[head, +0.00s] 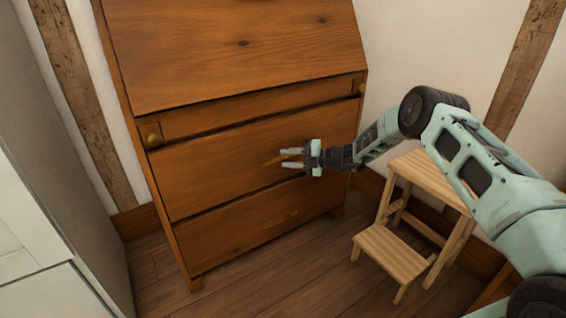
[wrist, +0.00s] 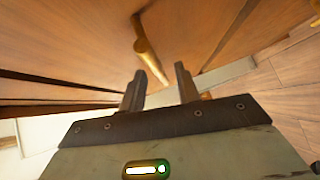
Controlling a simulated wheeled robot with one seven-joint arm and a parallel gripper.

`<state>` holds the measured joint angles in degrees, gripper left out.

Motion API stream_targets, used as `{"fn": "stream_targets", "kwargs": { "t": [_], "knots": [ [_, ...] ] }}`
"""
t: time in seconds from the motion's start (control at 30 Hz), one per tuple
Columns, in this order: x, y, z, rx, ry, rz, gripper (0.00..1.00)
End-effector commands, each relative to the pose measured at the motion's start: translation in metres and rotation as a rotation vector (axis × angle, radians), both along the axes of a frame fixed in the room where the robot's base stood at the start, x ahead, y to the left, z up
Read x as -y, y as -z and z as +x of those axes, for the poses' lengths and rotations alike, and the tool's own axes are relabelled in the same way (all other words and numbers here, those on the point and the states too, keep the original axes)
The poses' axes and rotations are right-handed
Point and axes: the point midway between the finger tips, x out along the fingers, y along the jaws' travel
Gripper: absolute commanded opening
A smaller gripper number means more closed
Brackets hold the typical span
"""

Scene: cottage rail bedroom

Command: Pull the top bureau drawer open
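The wooden bureau (head: 235,45) stands against the wall, with a slanted front above. Below a narrow strip with brass knobs at its ends is a wide drawer front (head: 205,165), which looks closed. A thin brass-coloured handle (head: 272,161) sits near its middle; it also shows in the wrist view (wrist: 148,48). My gripper (head: 284,158) is open and empty in front of this drawer, just right of the handle. In the wrist view (wrist: 159,78), the handle's near end appears between the fingertips; I cannot tell whether they touch it.
A lower drawer front (head: 235,228) is under the wide one. A wooden step stool (head: 390,250) stands right of the bureau, below my arm. A pale cabinet (head: 50,190) stands at the left. Wooden floor (head: 270,275) in front of the bureau is clear.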

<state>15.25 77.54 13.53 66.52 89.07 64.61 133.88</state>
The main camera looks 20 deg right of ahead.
Motion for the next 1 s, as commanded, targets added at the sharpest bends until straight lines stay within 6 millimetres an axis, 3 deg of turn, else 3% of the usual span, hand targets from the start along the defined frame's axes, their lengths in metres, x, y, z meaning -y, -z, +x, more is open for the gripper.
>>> {"fn": "stream_targets", "kwargs": {
  "t": [0.2, 0.53, 0.67, 1.0],
  "knots": [
    [-0.018, 0.003, 0.009, 0.001, -0.001, 0.000, 0.32],
    [-0.021, 0.003, 0.010, 0.000, 0.000, 0.000, 0.32],
    [-0.021, 0.003, 0.010, 0.001, 0.000, 0.000, 0.00],
    [-0.019, 0.001, 0.007, 0.001, 0.000, 0.000, 0.00]
  ]
}}
